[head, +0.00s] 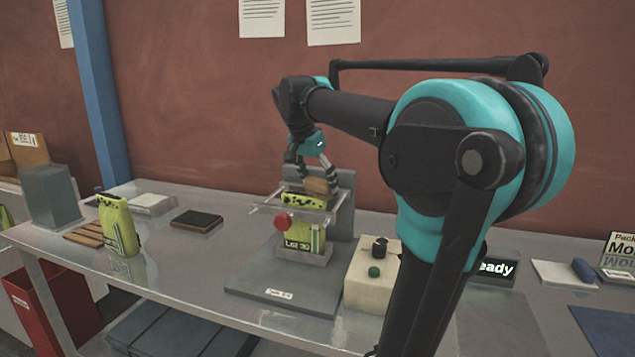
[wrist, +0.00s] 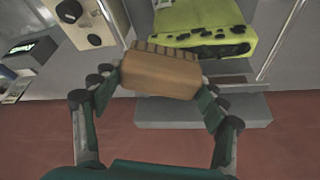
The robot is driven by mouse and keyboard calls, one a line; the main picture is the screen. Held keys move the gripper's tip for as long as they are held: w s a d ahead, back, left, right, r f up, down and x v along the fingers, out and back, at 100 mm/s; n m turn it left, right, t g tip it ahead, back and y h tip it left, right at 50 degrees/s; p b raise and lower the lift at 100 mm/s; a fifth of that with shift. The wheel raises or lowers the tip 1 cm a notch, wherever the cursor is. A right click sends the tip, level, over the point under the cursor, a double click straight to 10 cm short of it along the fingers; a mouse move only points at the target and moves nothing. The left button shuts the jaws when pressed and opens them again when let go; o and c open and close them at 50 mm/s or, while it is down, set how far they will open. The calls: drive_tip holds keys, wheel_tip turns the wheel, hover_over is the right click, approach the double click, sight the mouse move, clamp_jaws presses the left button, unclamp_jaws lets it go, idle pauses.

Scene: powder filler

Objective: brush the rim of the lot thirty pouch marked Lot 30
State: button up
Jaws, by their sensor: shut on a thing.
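The lime-green pouch marked Lot 30 (head: 298,241) stands upright in a grey holder on the scale-like base (head: 285,290). Its dark-spotted top edge shows in the head view above a clear plate, and in the wrist view its green body (wrist: 195,17) and rim lie at the top. My gripper (head: 316,178) is shut on a brown block brush (wrist: 160,74), its ridged bristle side facing the pouch in the wrist view. In the head view the brush (head: 318,186) is right at the pouch's top edge; I cannot tell whether it touches.
A red knob (head: 283,221) sits at the pouch's front. A beige box with buttons (head: 370,285) stands just right of the base. Another green pouch (head: 118,226) stands at left, near a wooden rack (head: 85,236) and a dark flat tray (head: 197,220).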

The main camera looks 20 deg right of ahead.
drive_tip(key=shift+r, duration=3)
drive_tip(key=w+a, duration=0.5)
drive_tip(key=a, duration=0.3)
drive_tip(key=shift+d+f, duration=0.15)
drive_tip(key=shift+f, duration=1.15)
drive_tip(key=shift+d+f, duration=0.1)
drive_tip(key=shift+f, duration=1.15)
drive_tip(key=shift+f, duration=0.55)
drive_tip(key=shift+s+d, duration=0.1)
drive_tip(key=shift+s+d+r, duration=0.1)
drive_tip(key=shift+s+d, duration=0.45)
drive_tip(key=shift+d, duration=0.3)
drive_tip(key=shift+s+d, duration=0.1)
drive_tip(key=shift+d, duration=0.05)
